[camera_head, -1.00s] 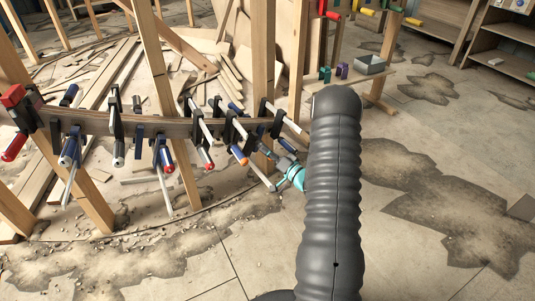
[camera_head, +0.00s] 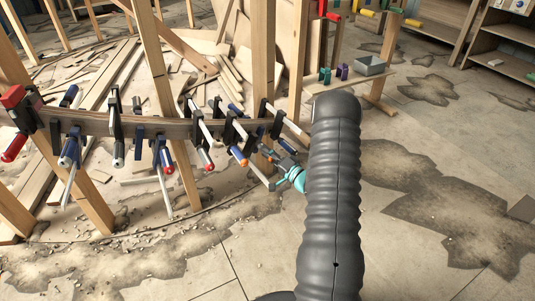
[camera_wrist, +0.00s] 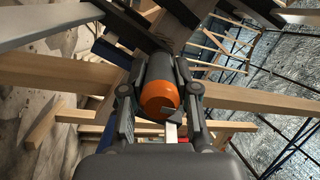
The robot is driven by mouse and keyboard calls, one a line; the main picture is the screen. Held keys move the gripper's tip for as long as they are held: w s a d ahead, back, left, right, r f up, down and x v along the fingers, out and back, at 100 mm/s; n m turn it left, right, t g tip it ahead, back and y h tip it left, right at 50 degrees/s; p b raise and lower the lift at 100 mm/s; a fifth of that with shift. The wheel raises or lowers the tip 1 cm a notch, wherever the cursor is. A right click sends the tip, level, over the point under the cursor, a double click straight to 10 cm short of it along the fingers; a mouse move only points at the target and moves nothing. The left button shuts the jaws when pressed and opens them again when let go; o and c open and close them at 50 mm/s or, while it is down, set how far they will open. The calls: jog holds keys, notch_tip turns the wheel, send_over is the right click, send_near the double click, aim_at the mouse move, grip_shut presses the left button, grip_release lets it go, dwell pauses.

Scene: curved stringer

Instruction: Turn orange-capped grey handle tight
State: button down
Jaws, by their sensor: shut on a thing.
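The orange-capped grey handle (camera_wrist: 160,92) is in the middle of the wrist view, its orange end facing the camera. My gripper (camera_wrist: 159,78) has one finger on each side of the handle and is shut on it. The grey handle cannot be made out clearly there. The clamp's jaws are hard to tell apart in the wrist view.
Several other clamps sit close along the stringer, among them one with a blue, orange-ended handle (camera_head: 238,154) just left of my gripper. Wooden posts (camera_head: 263,60) stand behind. A small table (camera_head: 350,82) with a grey bin (camera_head: 369,66) is at the back right. The floor at right is clear.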

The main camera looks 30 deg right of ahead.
jog(key=c, duration=0.9)
grip_release()
jog(key=shift+o, duration=0.2)
jog(key=shift+s, duration=0.1)
jog(key=v, duration=1.2)
jog(key=shift+v, duration=1.25)
